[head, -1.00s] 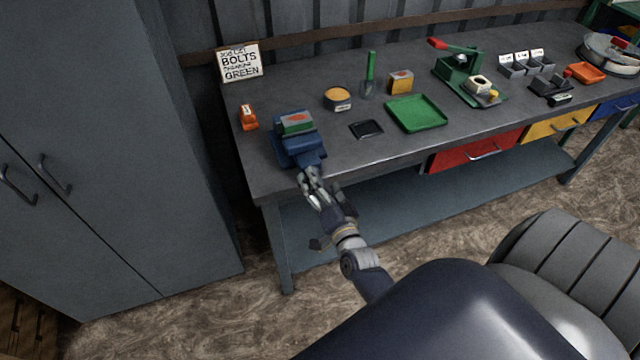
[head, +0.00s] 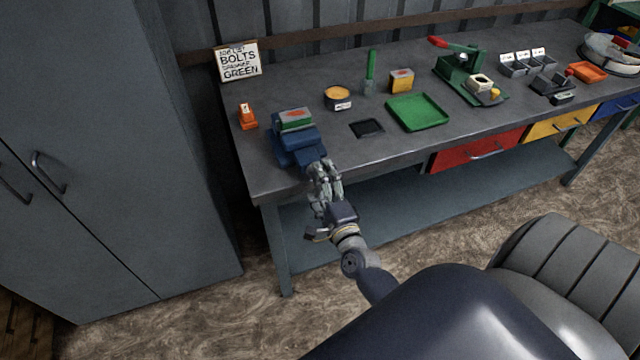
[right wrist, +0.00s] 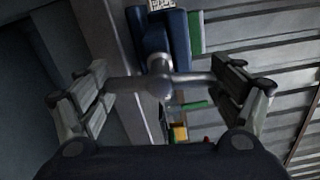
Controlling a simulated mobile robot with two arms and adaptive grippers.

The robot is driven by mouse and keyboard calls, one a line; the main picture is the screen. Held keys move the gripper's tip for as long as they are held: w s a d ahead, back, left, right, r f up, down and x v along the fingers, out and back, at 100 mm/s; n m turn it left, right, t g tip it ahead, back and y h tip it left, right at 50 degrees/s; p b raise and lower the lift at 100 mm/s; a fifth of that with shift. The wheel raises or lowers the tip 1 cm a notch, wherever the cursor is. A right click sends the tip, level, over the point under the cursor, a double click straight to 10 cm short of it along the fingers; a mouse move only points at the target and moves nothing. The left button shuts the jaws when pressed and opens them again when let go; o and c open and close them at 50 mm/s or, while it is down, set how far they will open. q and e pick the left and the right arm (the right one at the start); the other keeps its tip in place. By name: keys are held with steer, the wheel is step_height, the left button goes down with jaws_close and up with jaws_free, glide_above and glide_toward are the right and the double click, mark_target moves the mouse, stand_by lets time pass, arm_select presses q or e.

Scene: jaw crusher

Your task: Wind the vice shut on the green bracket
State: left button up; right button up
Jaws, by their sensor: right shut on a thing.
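The blue vice (head: 297,148) stands at the left front corner of the bench. The green bracket (head: 294,118) sits at the vice's top, at its far side, with a reddish patch on top; a green edge of it shows in the right wrist view (right wrist: 195,32). I cannot tell whether the jaws press on it. My right gripper (head: 322,170) is in front of the vice, at its screw end. In the right wrist view its fingers (right wrist: 165,90) are shut on the two ends of the grey vice handle (right wrist: 160,85). My left gripper is not in view.
A grey cabinet (head: 110,160) is close on the left.

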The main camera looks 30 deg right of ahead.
steer(key=shift+m, duration=0.3)
stand_by(0.4)
steer(key=o, duration=0.9)
steer(key=v, duration=1.2)
